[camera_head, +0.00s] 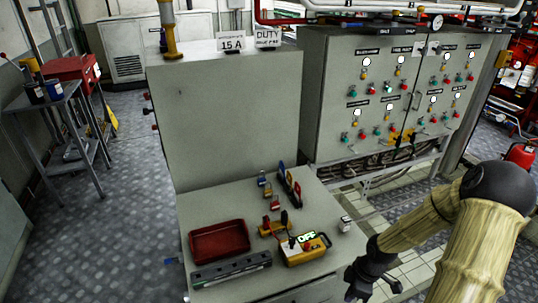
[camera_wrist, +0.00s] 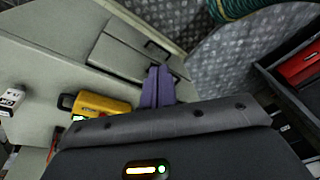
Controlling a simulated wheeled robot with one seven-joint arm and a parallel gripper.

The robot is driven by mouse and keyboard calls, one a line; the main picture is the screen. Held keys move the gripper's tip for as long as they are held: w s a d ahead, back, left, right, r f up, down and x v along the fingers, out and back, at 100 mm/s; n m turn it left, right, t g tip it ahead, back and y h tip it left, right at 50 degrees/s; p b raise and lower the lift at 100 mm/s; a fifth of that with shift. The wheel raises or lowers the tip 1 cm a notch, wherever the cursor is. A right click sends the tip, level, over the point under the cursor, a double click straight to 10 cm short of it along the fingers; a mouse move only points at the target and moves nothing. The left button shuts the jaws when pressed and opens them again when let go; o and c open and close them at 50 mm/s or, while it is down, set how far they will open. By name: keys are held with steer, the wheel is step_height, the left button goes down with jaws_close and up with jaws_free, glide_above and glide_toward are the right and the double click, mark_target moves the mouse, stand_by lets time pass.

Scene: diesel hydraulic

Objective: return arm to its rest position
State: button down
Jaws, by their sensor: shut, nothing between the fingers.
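My arm (camera_head: 445,225), clad in tan ribbed sleeves, reaches in from the right in the head view. My gripper (camera_head: 366,282) hangs low beside the right side of the grey bench, with nothing held. In the wrist view, the purple fingers of my gripper (camera_wrist: 157,84) are together and empty. They appear in front of the cabinet's drawer fronts; I cannot tell how large the gap is.
The bench carries a red tray (camera_head: 219,241), a yellow device reading OFF (camera_head: 304,250), several padlocks and a small white block (camera_head: 345,224). A grey control cabinet (camera_head: 350,90) stands behind. An open drawer with a red box (camera_wrist: 300,63) is at right in the wrist view.

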steer(key=s+a+r+m+t+h, duration=0.1)
steer(key=s+a+r+m+t, duration=0.2)
steer(key=r+m, duration=0.55)
steer(key=s+a+r+m+h, duration=0.1)
steer(key=s+a+r+m, duration=0.35)
steer(key=r, duration=0.65)
step_height(320, 180, up, 21)
steer(key=w+m+p, duration=0.1)
steer(key=p, duration=1.9)
steer(key=shift+a+p, duration=0.35)
steer(key=shift+p, duration=0.05)
steer(key=shift+w, duration=0.1)
